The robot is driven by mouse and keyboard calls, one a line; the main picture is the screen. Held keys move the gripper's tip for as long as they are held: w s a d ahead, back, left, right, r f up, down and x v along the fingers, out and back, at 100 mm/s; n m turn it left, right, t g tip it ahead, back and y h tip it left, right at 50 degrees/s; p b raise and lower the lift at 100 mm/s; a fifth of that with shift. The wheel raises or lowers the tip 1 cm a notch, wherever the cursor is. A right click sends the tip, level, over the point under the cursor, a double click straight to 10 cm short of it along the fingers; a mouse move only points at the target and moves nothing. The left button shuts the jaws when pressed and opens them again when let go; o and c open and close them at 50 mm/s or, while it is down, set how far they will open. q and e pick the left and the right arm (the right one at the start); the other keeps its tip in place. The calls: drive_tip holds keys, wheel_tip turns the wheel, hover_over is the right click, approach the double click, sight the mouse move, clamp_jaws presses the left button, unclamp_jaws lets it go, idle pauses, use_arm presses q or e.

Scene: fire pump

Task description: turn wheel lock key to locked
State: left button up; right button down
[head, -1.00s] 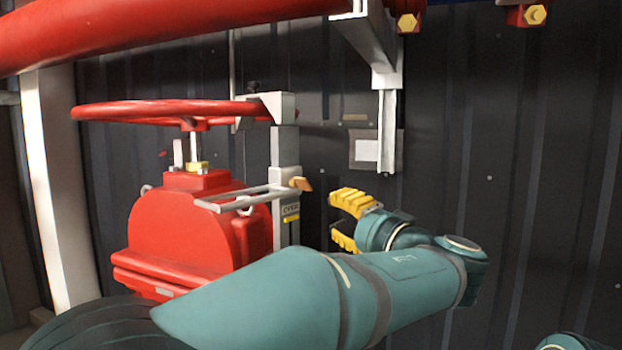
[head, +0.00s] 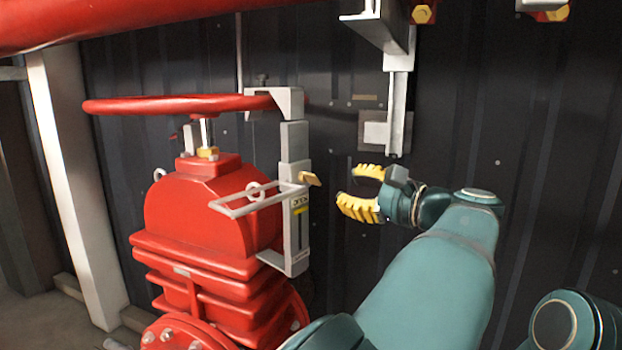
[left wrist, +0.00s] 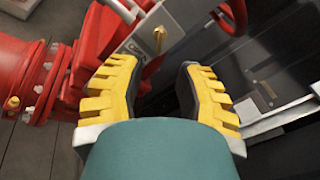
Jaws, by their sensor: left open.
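The wheel lock (head: 295,215) is a grey upright body beside the red valve, with a bracket at its top hooked at the red handwheel (head: 180,104). A small brass key (head: 310,179) sticks out of its right side; it also shows in the left wrist view (left wrist: 159,38), beyond my fingertips. My left gripper (head: 352,188) has yellow ribbed fingers and is open and empty, a short gap to the right of the key. In the left wrist view its fingers (left wrist: 158,75) stand apart with nothing between them. My right gripper is not seen.
A grey rectangular frame (head: 255,203) juts out from the lock in front of the red valve body (head: 205,210). A grey bracket (head: 399,105) hangs above my left gripper. A dark corrugated wall (head: 540,180) stands behind. A white post (head: 75,180) is at left.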

sight(317, 180)
use_arm(q)
drive_tip(key=x, duration=1)
drive_tip(key=shift+b, duration=0.3)
clamp_jaws()
